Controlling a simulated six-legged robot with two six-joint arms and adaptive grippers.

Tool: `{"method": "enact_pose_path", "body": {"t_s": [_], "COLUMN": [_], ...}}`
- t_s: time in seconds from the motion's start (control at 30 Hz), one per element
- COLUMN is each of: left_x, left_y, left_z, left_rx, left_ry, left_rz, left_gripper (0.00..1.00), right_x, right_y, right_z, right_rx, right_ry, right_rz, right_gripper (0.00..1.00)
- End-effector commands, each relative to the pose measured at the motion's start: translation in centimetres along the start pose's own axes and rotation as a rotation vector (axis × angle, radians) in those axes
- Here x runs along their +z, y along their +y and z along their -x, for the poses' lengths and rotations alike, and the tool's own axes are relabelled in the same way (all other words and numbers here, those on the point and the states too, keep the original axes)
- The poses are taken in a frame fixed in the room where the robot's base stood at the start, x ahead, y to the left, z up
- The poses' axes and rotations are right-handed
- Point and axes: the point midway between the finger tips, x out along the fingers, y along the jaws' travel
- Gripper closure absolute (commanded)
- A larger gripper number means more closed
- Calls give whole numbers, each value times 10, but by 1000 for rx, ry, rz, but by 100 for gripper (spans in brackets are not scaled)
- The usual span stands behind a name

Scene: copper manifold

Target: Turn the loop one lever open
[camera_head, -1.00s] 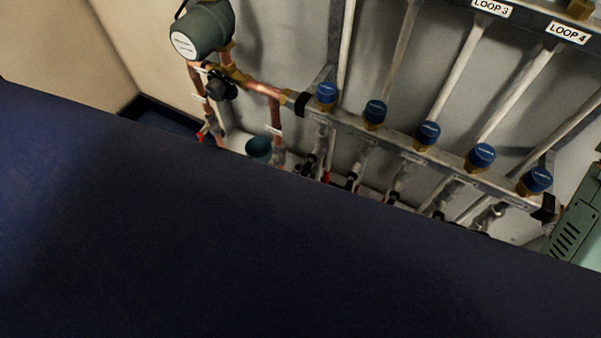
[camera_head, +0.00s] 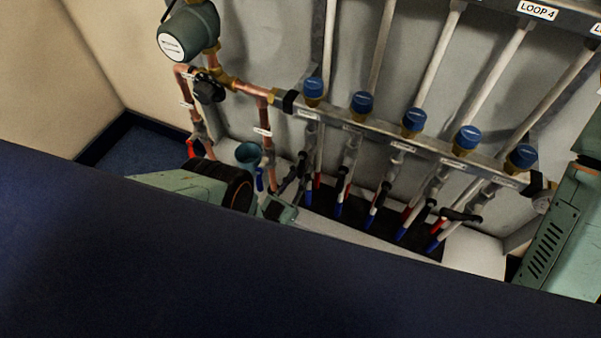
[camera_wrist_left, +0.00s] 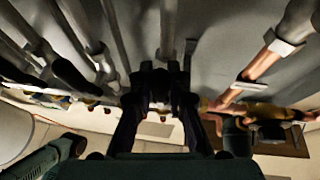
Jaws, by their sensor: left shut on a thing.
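The manifold's lower bar (camera_head: 390,140) runs across the wall with several blue caps, one above each loop. The loop one lever sits below the leftmost cap (camera_head: 313,90); it is small and partly covered by my gripper. My left gripper (camera_head: 290,182) reaches in from the left at that spot. In the left wrist view its black fingers (camera_wrist_left: 160,98) are closed together around the lever at the end of a grey valve pipe (camera_wrist_left: 169,35). The lever's exact angle is hard to tell. My right gripper is not in view.
Black levers of the other loops stand close to the right, the nearest one (camera_head: 344,172) beside my gripper. A green pump (camera_head: 188,34), copper pipes (camera_head: 265,120) and a blue-green funnel (camera_head: 248,154) are at the left. A dark blue surface blocks the lower head view.

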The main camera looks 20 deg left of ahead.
Motion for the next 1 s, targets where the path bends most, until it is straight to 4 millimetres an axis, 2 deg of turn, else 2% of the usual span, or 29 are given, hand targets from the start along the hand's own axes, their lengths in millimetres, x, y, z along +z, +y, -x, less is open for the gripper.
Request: {"method": "enact_pose_path", "body": {"t_s": [0.13, 0.17, 0.43, 1.0], "left_x": [1, 1, 0, -1], "left_y": [3, 3, 2, 1], "left_z": [3, 3, 3, 3], "left_rx": [3, 3, 2, 3], "left_ry": [-6, -6, -4, -2], "left_rz": [6, 6, 3, -2], "left_gripper": [100, 82, 60, 60], "right_x": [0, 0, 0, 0], "right_y": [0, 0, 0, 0], "right_z": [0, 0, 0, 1], "right_rx": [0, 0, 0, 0], "right_ry": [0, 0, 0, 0], "right_rz": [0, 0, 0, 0], "right_gripper": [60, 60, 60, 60]}}
